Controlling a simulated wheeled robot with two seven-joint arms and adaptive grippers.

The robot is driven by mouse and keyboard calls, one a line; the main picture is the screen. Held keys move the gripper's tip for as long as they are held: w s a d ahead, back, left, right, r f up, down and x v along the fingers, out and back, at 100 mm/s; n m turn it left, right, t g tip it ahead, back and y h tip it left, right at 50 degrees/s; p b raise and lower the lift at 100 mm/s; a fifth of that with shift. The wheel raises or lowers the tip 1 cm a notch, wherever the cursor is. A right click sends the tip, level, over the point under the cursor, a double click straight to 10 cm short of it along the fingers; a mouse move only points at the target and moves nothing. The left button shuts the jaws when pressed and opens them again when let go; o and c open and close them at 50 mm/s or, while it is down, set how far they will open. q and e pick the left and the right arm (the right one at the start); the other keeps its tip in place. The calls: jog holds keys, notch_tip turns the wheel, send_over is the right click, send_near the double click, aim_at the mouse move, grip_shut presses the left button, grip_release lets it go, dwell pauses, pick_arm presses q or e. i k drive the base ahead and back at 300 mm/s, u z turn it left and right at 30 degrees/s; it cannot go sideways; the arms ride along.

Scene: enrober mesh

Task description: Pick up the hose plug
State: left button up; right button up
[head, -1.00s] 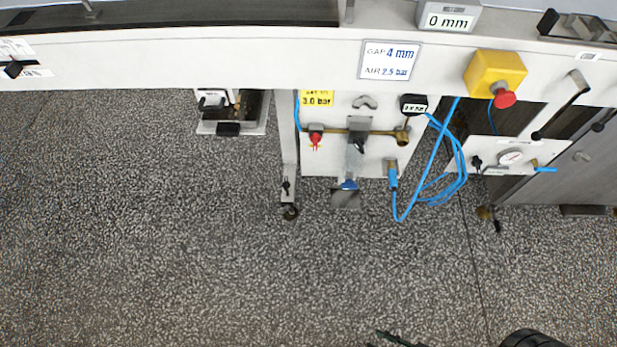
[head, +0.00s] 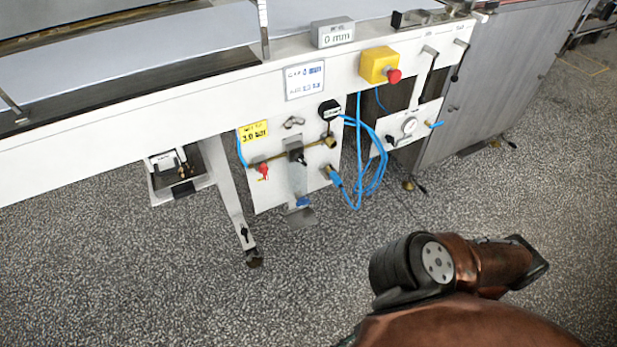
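The hose plug (head: 334,179) appears to be the blue fitting at the end of the coiled blue hose (head: 377,165), low on the right edge of the white valve panel (head: 262,190). A brass piece (head: 326,169) is at its upper left end. I cannot tell whether the plug is seated in it. My coppery arm with a dark joint fills the lower right, in front of the machine and apart from the hose. Neither gripper shows in the head view.
A yellow box with a red button (head: 379,65) is above the hose. A machine leg (head: 232,195) stands left of the panel. The speckled floor in front is clear.

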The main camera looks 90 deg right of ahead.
aim_at(337, 181)
jog(key=i, duration=1.25)
jog(key=z, duration=1.85)
